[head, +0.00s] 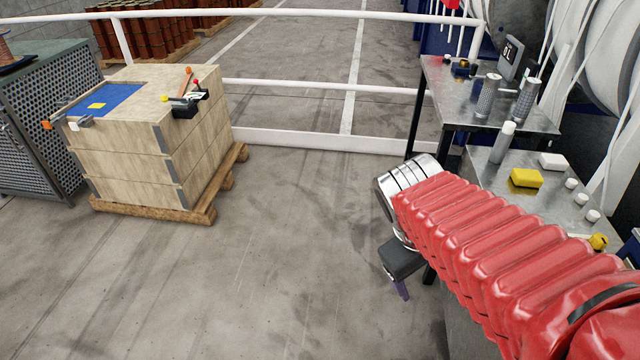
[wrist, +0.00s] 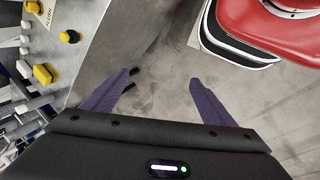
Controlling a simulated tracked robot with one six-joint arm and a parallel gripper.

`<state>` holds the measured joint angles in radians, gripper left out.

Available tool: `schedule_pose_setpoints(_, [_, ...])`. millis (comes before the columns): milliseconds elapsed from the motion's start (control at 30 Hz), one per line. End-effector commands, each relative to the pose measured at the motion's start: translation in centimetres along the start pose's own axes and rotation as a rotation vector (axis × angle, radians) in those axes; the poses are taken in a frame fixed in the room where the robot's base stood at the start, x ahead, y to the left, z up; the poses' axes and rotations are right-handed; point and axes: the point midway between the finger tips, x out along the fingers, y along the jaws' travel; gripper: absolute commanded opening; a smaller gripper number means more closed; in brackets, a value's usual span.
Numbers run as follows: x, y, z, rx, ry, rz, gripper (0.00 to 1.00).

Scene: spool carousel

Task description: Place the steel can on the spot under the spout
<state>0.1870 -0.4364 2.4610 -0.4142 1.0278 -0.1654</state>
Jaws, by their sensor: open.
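My gripper (wrist: 162,82) is open in the wrist view, with its two purple fingers apart and nothing between them. Below it are bare floor and the edge of a steel table. In the head view my gripper (head: 401,288) hangs low beside the near table, one purple finger showing. Two grey cylinders, a left one (head: 487,97) and a right one (head: 526,101), stand upright on the far table. A slimmer pale cylinder (head: 502,144) stands nearer. I cannot tell which is the steel can. I cannot make out a spout or the spot under it.
The near steel table (head: 483,172) holds a yellow block (head: 526,178), a white block (head: 553,161) and several small white knobs. A display (head: 509,52) stands on the far table (head: 455,93). A wooden crate (head: 135,160) stands left on a pallet. The middle floor is clear.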

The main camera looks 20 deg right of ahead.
Motion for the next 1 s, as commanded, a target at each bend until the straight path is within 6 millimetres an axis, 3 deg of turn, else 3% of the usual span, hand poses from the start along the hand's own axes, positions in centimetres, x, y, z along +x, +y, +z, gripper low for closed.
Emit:
schedule_pose_setpoints(300, [-7.0, -6.9, -3.6, 0.187, 0.334, -0.201, 0.78])
schedule_pose_setpoints(500, [-10.2, -9.6, -4.5, 0.255, 0.45, -0.307, 0.78])
schedule_pose_setpoints(1000, [-10.5, -9.9, -4.6, 0.265, 0.462, -0.323, 0.78])
